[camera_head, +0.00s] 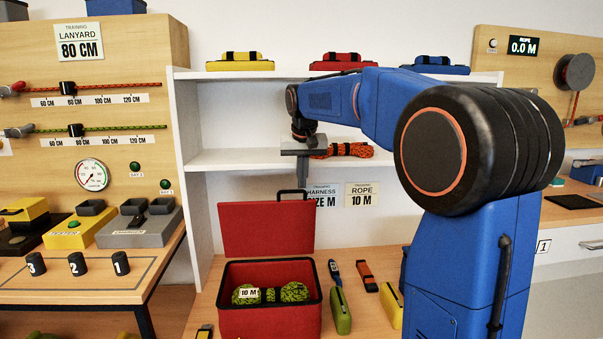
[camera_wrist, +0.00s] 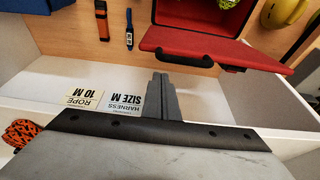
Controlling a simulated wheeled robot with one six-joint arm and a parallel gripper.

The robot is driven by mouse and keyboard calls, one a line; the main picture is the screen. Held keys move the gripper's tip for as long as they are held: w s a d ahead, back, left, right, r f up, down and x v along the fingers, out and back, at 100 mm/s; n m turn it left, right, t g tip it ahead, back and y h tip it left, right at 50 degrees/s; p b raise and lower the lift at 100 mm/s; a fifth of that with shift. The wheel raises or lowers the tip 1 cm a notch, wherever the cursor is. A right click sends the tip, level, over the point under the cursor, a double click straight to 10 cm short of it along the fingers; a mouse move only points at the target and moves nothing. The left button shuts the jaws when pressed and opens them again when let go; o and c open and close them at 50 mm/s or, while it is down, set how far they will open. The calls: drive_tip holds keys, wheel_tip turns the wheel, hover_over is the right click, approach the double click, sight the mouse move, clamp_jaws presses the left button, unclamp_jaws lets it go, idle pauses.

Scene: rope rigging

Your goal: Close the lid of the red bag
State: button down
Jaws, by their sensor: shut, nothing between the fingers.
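The red bag (camera_head: 228,318) stands on the bench in the head view, its lid (camera_head: 265,230) raised upright at the back with a black handle on its top edge. A green rope coil tagged 10 M (camera_head: 293,292) lies inside. In the wrist view the lid (camera_wrist: 215,52) spreads out at the upper right, with part of the bag's inside (camera_wrist: 190,12) beyond it. My gripper (camera_head: 303,182) is shut and empty, pointing down above the lid's handle, apart from it. In the wrist view its closed fingers (camera_wrist: 160,82) show beside the handle (camera_wrist: 176,57).
An orange rope coil (camera_head: 345,150) lies on the middle shelf (camera_head: 225,158) close to my gripper. Green and yellow items (camera_head: 341,312) stand right of the bag. Harness and rope signs (camera_head: 361,195) are behind. The space directly above the open bag looks clear.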

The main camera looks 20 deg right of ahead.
drive_tip(key=shift+s+a+f, duration=0.15)
drive_tip(key=shift+s+a, duration=0.1)
drive_tip(key=shift+s, duration=0.5)
drive_tip(key=shift+s, duration=0.15)
